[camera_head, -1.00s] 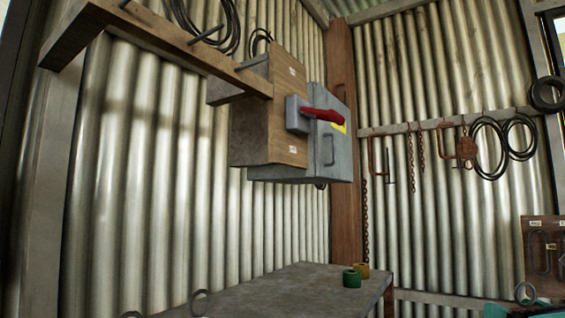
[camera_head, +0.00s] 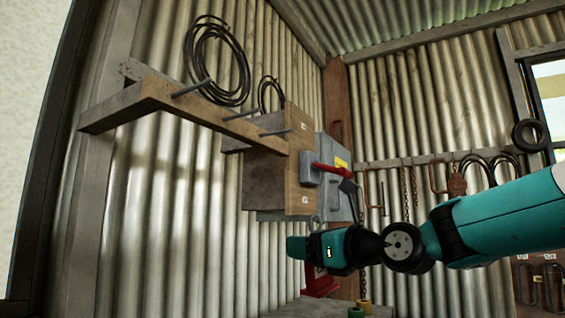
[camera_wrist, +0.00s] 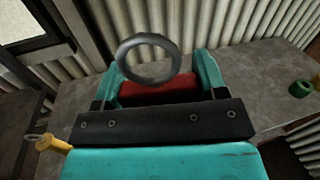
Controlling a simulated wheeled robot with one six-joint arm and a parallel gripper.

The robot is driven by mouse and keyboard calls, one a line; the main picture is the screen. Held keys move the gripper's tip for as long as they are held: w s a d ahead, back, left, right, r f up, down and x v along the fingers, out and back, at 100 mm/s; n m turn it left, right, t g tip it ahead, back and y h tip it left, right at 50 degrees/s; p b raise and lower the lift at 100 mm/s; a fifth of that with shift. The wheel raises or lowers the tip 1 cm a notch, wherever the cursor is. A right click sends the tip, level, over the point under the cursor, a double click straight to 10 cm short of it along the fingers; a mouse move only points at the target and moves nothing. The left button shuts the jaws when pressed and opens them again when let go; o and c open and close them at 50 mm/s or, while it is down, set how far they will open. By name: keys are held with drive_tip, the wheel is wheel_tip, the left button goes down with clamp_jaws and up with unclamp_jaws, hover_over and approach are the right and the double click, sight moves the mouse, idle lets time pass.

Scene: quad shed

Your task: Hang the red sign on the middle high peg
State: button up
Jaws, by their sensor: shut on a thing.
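My gripper (camera_head: 308,248) is shut on the red sign (camera_head: 318,284), which hangs partly hidden below it in the head view. In the wrist view the red sign (camera_wrist: 160,90) lies between the teal fingers. A grey ring (camera_wrist: 122,50) stands in front of it and looks to be its hanging loop. A wooden rail (camera_head: 215,118) on the corrugated wall carries metal pegs, one nearer the left (camera_head: 190,88) and one nearer the box (camera_head: 276,132). I cannot tell for certain which is the middle one. The gripper is below and right of the rail.
A wooden board and grey switch box (camera_head: 300,185) with a red lever (camera_head: 333,170) jut from the wall just above my gripper. Black cable coils (camera_head: 215,60) hang behind the pegs. The bench (camera_wrist: 225,92) below holds a green roll (camera_wrist: 300,89).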

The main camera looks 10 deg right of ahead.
drive_tip(key=s+a+r+n+g+y+p, duration=0.1)
drive_tip(key=s+a+r+p, duration=0.15)
drive_tip(key=r, duration=0.45)
drive_tip(key=s+a+r+n+g+y+p, duration=0.1)
drive_tip(key=s+r+n, duration=0.15)
drive_tip(key=r, duration=0.45)
drive_tip(key=s+a+r+g+y+p, duration=0.1)
drive_tip(key=s+a+r+p, duration=0.15)
drive_tip(key=r, duration=0.45)
drive_tip(key=shift+w+f+p+x, duration=0.1)
drive_tip(key=shift+f+p+x, duration=0.15)
drive_tip(key=shift+x, duration=1.3)
drive_tip(key=shift+w+f+p+x, duration=0.1)
drive_tip(key=shift+f+x, duration=0.2)
drive_tip(key=shift+x, duration=1.2)
drive_tip(key=shift+f+p+x, duration=0.2)
drive_tip(key=shift+f+x, duration=0.1)
drive_tip(key=shift+x, duration=1.25)
drive_tip(key=shift+d, duration=0.15)
drive_tip(key=o, duration=1)
drive_tip(key=shift+f, duration=0.1)
